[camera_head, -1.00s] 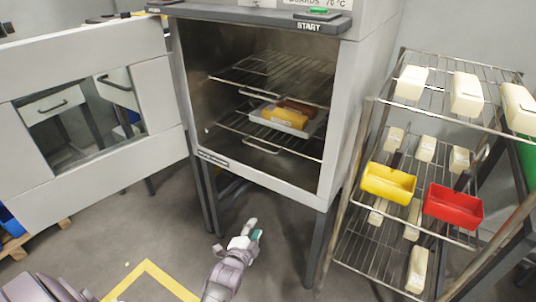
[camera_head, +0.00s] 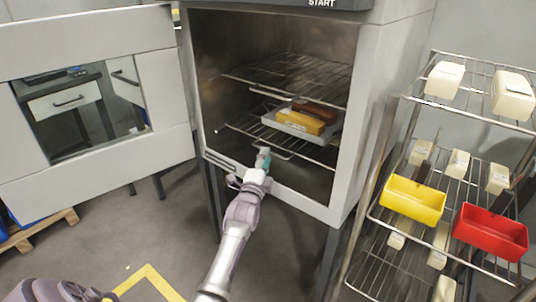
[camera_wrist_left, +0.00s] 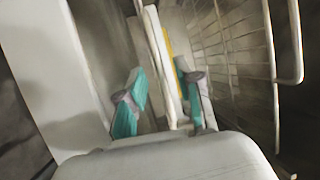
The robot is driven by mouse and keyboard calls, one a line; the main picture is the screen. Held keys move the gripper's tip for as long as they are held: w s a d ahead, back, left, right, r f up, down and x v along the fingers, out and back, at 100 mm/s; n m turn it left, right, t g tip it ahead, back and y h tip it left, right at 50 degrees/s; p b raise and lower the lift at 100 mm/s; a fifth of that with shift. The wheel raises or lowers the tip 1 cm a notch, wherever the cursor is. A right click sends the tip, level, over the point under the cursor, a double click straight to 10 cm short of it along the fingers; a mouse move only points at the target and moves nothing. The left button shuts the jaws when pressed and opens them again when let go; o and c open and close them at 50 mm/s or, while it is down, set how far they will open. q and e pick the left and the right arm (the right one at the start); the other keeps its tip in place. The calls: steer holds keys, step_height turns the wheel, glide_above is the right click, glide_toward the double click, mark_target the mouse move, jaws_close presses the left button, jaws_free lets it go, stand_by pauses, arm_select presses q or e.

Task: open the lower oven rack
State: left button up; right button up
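The lower oven rack (camera_head: 235,129) is a wire shelf inside the open oven and carries a grey tray (camera_head: 277,125). Its looped front handle (camera_head: 287,156) shows at the oven's front opening. My left gripper (camera_head: 263,158) is at that opening, just left of the handle's visible part. In the left wrist view the left gripper's teal fingers (camera_wrist_left: 160,98) are apart, with pale bars visible between or beyond them. I cannot tell whether they touch the handle. My right gripper is not in view.
The upper rack (camera_head: 300,72) is above, and its handle (camera_wrist_left: 295,40) shows in the left wrist view. A yellow block (camera_head: 299,122) lies in the tray. The oven door (camera_head: 90,45) stands open at left. A wire shelf with a yellow bin (camera_head: 413,207) and red bin (camera_head: 490,240) stands at right.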

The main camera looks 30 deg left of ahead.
arm_select(q)
steer(key=shift+b+x, duration=0.3)
steer(key=shift+x, duration=1.55)
jaws_close()
